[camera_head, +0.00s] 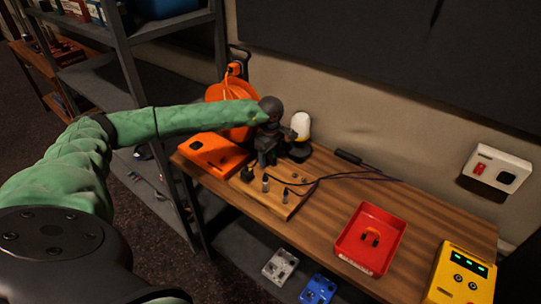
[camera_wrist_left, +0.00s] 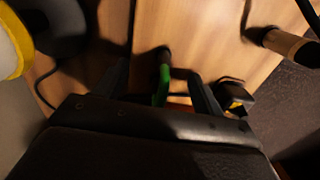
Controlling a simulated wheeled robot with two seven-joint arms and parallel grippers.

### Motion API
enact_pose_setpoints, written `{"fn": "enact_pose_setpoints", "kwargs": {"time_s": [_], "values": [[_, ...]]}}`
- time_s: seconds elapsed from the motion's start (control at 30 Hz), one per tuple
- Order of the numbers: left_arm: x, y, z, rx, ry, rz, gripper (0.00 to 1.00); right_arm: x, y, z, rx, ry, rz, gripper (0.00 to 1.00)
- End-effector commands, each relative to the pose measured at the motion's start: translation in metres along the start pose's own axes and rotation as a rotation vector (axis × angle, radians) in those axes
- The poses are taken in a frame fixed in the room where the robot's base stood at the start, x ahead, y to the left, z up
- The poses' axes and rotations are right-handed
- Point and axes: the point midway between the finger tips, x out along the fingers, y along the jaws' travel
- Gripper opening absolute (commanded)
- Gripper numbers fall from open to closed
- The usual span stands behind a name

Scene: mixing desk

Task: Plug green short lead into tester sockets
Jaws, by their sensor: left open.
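My left gripper (camera_head: 266,162) reaches down over a wooden board (camera_head: 283,208) on the bench, among upright posts and dark leads. In the left wrist view its two fingers (camera_wrist_left: 162,90) are spread apart. A green piece, likely the green short lead (camera_wrist_left: 162,86), shows between them beside a dark post; it does not look gripped. Its full length is hidden, and the arm and gripper hide it in the head view. The yellow tester (camera_head: 462,275) with lit green displays and two round sockets stands at the bench's right end. My right gripper is out of view.
A red tray (camera_head: 352,258) holding a small dark part lies between the board and tester. An orange box (camera_head: 213,153), an orange reel (camera_head: 232,92) and a white-topped object (camera_head: 301,125) are near the gripper. A dark lead runs right across otherwise clear bench.

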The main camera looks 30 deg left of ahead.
Motion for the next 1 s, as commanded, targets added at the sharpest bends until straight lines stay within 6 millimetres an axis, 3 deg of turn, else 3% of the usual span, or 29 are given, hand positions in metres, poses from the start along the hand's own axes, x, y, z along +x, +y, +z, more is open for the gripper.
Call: {"fn": "enact_pose_setpoints", "kwargs": {"time_s": [0.77,1.0], "values": [[0.0,-0.0001,0.0,0.0,0.0,0.0,0.69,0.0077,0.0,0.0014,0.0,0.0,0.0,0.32],[0.0,0.0,0.0,0.0,0.0,0.0,0.24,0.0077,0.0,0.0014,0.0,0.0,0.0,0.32]]}}
